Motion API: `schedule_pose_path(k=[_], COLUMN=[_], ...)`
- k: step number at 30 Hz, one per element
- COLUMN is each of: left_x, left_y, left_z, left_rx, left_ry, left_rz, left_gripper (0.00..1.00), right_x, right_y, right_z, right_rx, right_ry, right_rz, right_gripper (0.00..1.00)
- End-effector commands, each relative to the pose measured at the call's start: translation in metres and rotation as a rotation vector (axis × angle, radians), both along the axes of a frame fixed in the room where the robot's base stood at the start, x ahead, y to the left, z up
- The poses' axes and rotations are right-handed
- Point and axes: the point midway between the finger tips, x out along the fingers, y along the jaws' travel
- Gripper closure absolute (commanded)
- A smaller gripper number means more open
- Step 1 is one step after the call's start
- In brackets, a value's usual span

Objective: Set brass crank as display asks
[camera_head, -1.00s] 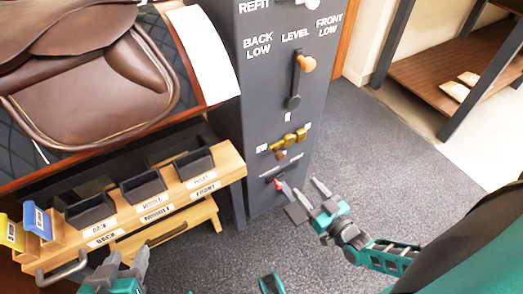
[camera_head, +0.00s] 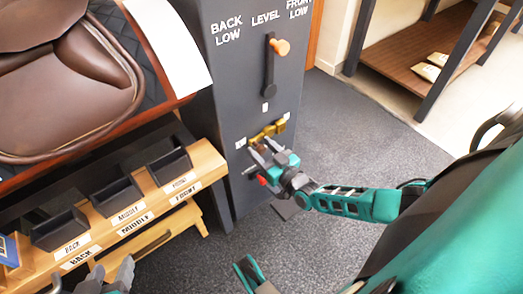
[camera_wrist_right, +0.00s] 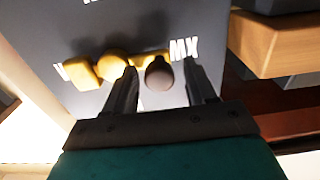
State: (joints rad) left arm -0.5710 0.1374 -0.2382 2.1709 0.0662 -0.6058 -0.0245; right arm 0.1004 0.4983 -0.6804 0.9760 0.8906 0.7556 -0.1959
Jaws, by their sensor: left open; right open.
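The brass crank (camera_head: 262,133) is a yellow bar on the grey panel, below the lever. In the right wrist view the crank (camera_wrist_right: 111,66) spans between two white labels, the one at its right reading "MX". A dark rounded knob (camera_wrist_right: 158,74) at the crank shows between my right fingers. My right gripper (camera_head: 263,158) is open, just below the crank in the head view; I cannot tell whether a finger touches the knob. My left gripper (camera_head: 92,277) is open and empty at the bottom left, in front of the bench. No display is readable.
A red-tipped control (camera_head: 262,181) sits beside my right gripper. The saddle (camera_head: 68,75) and labelled black bins (camera_head: 117,200) are left. Carpet right of the panel is clear.

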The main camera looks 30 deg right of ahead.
Motion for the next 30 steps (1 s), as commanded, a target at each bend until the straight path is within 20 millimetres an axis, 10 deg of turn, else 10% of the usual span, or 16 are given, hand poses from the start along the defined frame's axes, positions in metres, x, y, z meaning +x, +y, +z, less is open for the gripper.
schedule_pose_path(k=[11,30], left_x=[0.0032,0.0018], left_y=[-0.0011,-0.0008], left_z=[0.0018,0.0004], left_rx=[-0.004,-0.004], left_ry=[-0.008,-0.004], left_rz=[-0.001,0.001], left_gripper=[0.49,0.49], right_x=[0.0052,0.0050], right_y=[0.0006,0.0007], right_z=[0.0003,0.0006], right_rx=[0.001,0.001], right_ry=[0.001,-0.001], right_rz=[0.000,0.000], right_gripper=[0.45,1.00])
